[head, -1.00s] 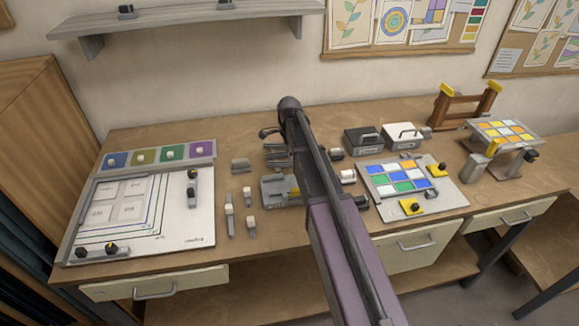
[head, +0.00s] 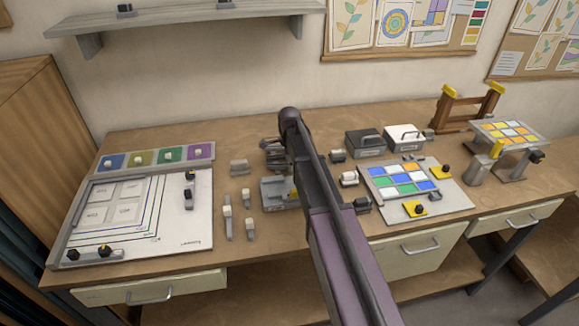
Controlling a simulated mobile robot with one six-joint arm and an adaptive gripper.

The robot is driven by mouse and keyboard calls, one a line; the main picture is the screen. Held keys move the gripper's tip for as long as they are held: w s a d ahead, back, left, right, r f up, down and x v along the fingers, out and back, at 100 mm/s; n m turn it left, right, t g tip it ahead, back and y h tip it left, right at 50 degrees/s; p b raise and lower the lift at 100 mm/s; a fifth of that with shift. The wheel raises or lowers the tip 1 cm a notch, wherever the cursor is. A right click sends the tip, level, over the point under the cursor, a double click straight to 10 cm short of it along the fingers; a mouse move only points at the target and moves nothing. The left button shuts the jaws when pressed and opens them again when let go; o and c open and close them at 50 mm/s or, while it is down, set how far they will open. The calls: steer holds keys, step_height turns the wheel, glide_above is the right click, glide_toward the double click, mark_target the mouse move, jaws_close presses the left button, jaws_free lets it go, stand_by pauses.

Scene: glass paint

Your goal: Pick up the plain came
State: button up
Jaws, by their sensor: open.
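I cannot tell which piece is the plain came. My gripper (head: 270,147) is at the far end of my arm, low over the back middle of the bench. It is small and dark here, open, with nothing seen in it. It is beyond and right of the strips, near grey pieces (head: 279,163) that it and my arm partly hide.
A grey fixture (head: 277,194) stands right of the strips. The white layout board (head: 190,232) is on the left, with coloured tiles behind it. On the right are a coloured glass panel (head: 399,180), two handled boxes and a raised panel stand (head: 490,140). Bare bench lies around the strips.

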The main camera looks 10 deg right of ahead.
jaws_close()
steer(key=shift+r, duration=0.1)
stand_by(0.4)
step_height(320, 180, up, 10)
steer(key=p, duration=1)
stand_by(0.7)
steer(key=shift+d+r+p, duration=0.1)
steer(key=shift+r+p, duration=1.3)
steer(key=shift+p, duration=0.15)
steer(key=shift+f, duration=0.15)
